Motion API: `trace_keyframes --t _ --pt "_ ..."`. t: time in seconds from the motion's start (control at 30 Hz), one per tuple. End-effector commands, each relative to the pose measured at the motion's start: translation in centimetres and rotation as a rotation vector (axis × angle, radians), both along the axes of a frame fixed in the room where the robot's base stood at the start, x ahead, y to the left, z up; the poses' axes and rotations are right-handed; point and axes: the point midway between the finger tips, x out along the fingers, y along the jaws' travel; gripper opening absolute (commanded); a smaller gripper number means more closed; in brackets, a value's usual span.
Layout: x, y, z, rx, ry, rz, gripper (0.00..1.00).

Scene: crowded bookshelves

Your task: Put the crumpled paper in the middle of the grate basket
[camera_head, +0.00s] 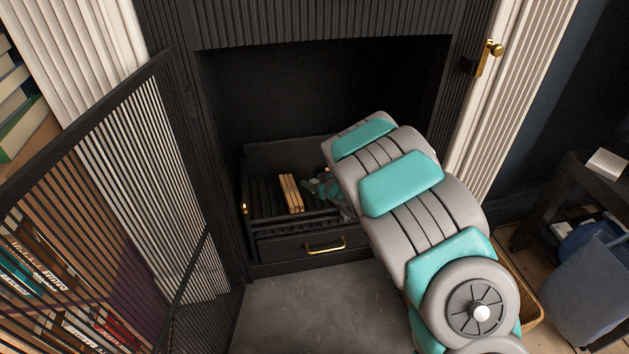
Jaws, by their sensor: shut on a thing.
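The grate basket (264,216) is a dark slatted tray inside the black fireplace, above a drawer with a brass handle. My gripper (313,188) is low in the right half of the basket, small and partly hidden by my grey and teal arm. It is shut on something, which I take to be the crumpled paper. I cannot make out the paper itself. Pieces of light wood (291,193) stand near the middle of the basket, just left of my gripper.
A black slatted door (140,150) stands open on the left, with books behind it. The drawer's brass handle (325,247) sticks out below the basket. The left part of the basket is clear. A blue bin (585,285) stands at the right.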

Motion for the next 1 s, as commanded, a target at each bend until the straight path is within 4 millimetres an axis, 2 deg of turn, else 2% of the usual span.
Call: trace_keyframes --t 0.33,0.37,0.63,0.87,1.0 --pt "-0.01 0.01 -0.69 -0.001 0.000 0.000 0.07" --pt "0.00 0.00 -0.68 -0.001 0.000 0.000 0.61" --pt "0.00 0.00 -0.66 -0.001 0.000 0.000 0.91" --pt "-0.01 0.00 -0.64 -0.001 0.000 0.000 0.92" --pt "0.03 0.00 0.17 0.000 -0.003 0.001 0.92"
